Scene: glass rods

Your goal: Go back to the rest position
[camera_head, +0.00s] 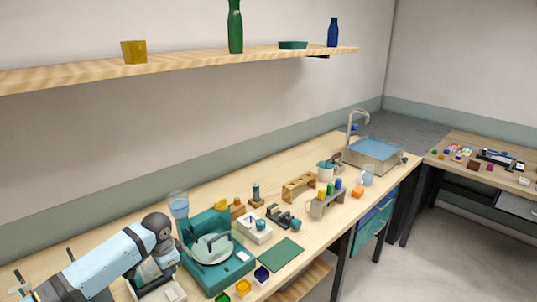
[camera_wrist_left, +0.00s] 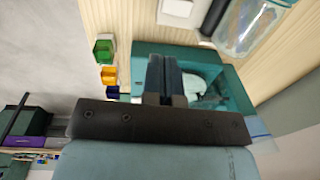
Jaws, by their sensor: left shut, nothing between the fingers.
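My left arm comes in from the lower left of the head view, over the workbench (camera_head: 120,220). Its gripper (camera_head: 152,272) hangs below the dark wrist joint, left of the teal machine (camera_head: 215,245), and is partly hidden there. In the left wrist view the two fingers (camera_wrist_left: 164,80) are together, with nothing between them. They overlap the teal machine (camera_wrist_left: 235,92) in that picture; I cannot tell the gap. My right gripper is in neither view.
A shelf (camera_head: 190,62) with vessels hangs above.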

